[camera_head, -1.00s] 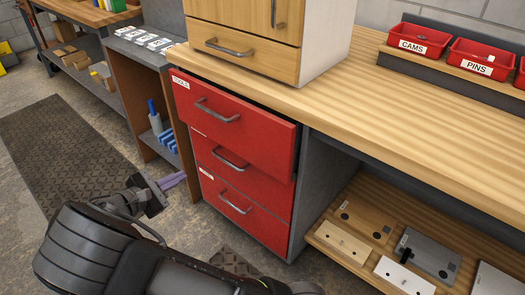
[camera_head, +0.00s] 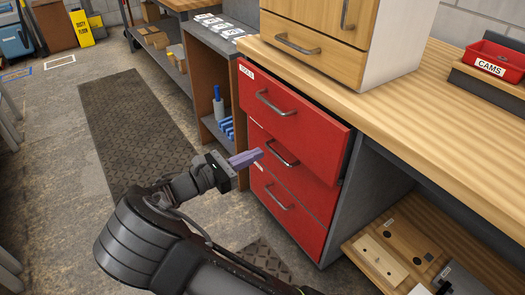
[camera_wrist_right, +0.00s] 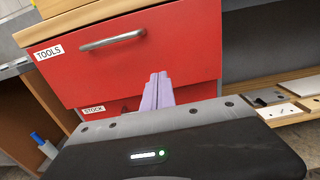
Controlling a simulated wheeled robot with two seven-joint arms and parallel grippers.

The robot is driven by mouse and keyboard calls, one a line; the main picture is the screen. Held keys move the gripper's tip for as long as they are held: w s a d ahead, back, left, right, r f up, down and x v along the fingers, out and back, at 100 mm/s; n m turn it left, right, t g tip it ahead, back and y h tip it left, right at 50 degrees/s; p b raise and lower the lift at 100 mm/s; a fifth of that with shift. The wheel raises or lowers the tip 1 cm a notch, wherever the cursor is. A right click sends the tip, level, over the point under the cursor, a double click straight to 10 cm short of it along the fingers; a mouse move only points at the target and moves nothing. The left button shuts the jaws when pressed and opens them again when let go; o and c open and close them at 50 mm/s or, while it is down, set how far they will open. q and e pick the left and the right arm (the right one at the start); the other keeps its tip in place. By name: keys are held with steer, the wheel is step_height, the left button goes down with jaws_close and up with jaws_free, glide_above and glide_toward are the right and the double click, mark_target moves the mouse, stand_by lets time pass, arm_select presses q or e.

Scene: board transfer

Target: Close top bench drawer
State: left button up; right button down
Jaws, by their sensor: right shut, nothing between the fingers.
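The top bench drawer (camera_head: 290,112) is red, labelled TOOLS, and has a curved metal handle (camera_head: 276,103). It stands out a little from the bench front, with a dark gap behind its right edge. It also fills much of the right wrist view (camera_wrist_right: 150,55). My right gripper (camera_head: 258,153) has its pale purple fingers shut and empty. In the head view the fingers lie in front of the drawer stack, near the level of the second drawer. In the right wrist view the fingertips (camera_wrist_right: 158,78) overlap the lower part of the top drawer face; I cannot tell whether they touch. My left gripper is not in view.
Two more red drawers sit below, the lowest (camera_head: 285,212) with its own handle. A wooden cabinet (camera_head: 320,50) stands on the worktop (camera_head: 415,92) above. A grey shelf unit (camera_head: 215,50) holding blue items is to the left. Open floor with a dark mat (camera_head: 130,120) lies further left.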

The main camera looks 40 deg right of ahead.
mark_target(299, 133)
steer(key=d+b, duration=0.2)
steer(key=d, duration=1)
steer(key=shift+s+d+b, duration=0.15)
steer(key=shift+d+b, duration=0.15)
steer(key=shift+d, duration=0.05)
steer(key=shift+d+r, duration=0.1)
steer(key=shift+d, duration=0.25)
steer(key=d+p, duration=0.2)
steer(key=d, duration=0.1)
steer(key=shift+d, duration=0.25)
steer(key=shift+r, duration=0.15)
